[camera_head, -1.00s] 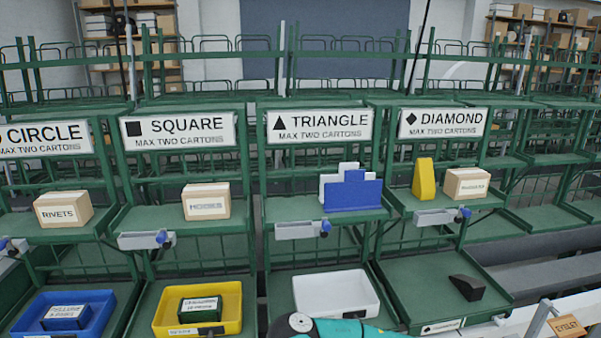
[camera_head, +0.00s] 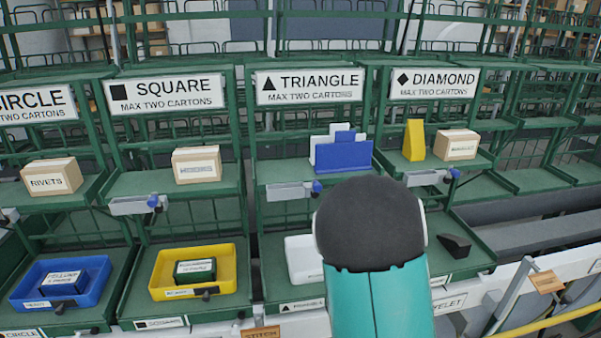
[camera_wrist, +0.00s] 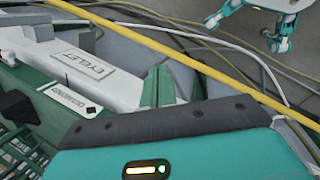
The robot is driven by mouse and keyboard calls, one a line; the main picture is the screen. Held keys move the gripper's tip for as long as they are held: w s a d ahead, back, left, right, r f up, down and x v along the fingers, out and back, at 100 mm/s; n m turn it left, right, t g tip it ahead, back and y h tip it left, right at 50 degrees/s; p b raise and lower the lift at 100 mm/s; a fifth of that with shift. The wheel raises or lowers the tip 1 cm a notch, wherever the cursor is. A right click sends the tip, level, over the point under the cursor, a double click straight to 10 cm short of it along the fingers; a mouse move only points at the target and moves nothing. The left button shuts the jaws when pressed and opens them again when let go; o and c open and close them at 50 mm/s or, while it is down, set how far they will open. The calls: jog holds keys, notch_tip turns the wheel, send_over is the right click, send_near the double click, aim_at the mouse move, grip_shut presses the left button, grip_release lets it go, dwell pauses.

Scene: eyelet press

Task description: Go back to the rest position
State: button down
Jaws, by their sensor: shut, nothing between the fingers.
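My arm shows in the head view as a large teal link with a rounded black end. It stands in front of the triangle and diamond bays and covers part of the white bin (camera_head: 301,262). My gripper's fingers are not visible in either view. The wrist view looks down on a teal housing with a black screwed edge and a small lit indicator; I cannot tell which part of me it is. No held object shows.
The green rack holds a rivets carton (camera_head: 52,178), another carton (camera_head: 196,165), blue panel (camera_head: 343,156), yellow block (camera_head: 413,140) and right carton (camera_head: 457,145). Below are a blue bin (camera_head: 92,292), yellow bin (camera_head: 226,254) and black wedge (camera_head: 455,246). A yellow rail (camera_wrist: 200,70) crosses the wrist view.

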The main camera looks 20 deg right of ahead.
jog(key=w+a+r+m+t+y, duration=0.1)
jog(key=w+a+r+t+y, duration=0.1)
jog(key=a+r, duration=0.5)
jog(key=w+a+r+m+t+y, duration=0.1)
jog(key=w+a+r+m, duration=0.1)
jog(key=a+r, duration=0.5)
jog(key=s+a+r+t, duration=0.1)
jog(key=s+a+r, duration=0.3)
jog(key=a+r, duration=0.2)
jog(key=s+a+r+m+t, duration=0.1)
jog(key=s+a+r+t, duration=0.1)
jog(key=s+a+r, duration=0.3)
notch_tip(320, 180, up, 3)
jog(key=shift+s+a+r+m+y, duration=0.15)
jog(key=shift+a+m+y, duration=0.15)
jog(key=shift+a, duration=0.35)
